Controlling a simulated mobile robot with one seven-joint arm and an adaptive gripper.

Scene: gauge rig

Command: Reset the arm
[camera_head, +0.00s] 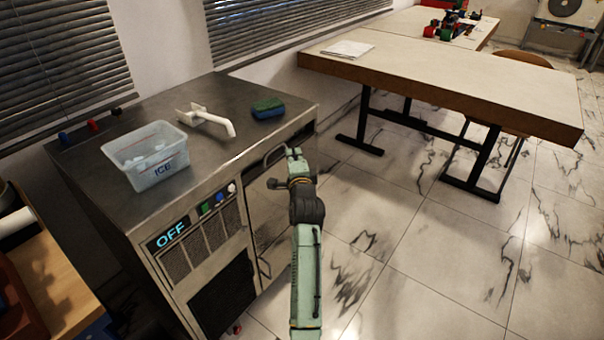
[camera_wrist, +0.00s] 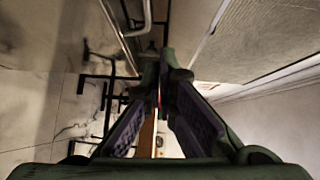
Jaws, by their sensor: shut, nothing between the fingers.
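My gripper (camera_wrist: 158,75) shows in the wrist view as two green fingers with purple inner pads. The fingers come together at the tips with nothing between them. In the head view my pale green arm (camera_head: 306,275) rises from the bottom middle, in front of the metal cabinet (camera_head: 185,215). Its far end is beside the cabinet's right front, close to the door handle; I cannot tell whether it touches. The fingers are hard to make out in that view.
On the cabinet top stand an ice bin (camera_head: 146,156), a white scoop-like piece (camera_head: 207,120) and a blue-green sponge (camera_head: 267,107). The cabinet display (camera_head: 171,235) reads OFF. A long table (camera_head: 450,80) with dark legs is at the right. Marble floor (camera_head: 430,260) is open at right.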

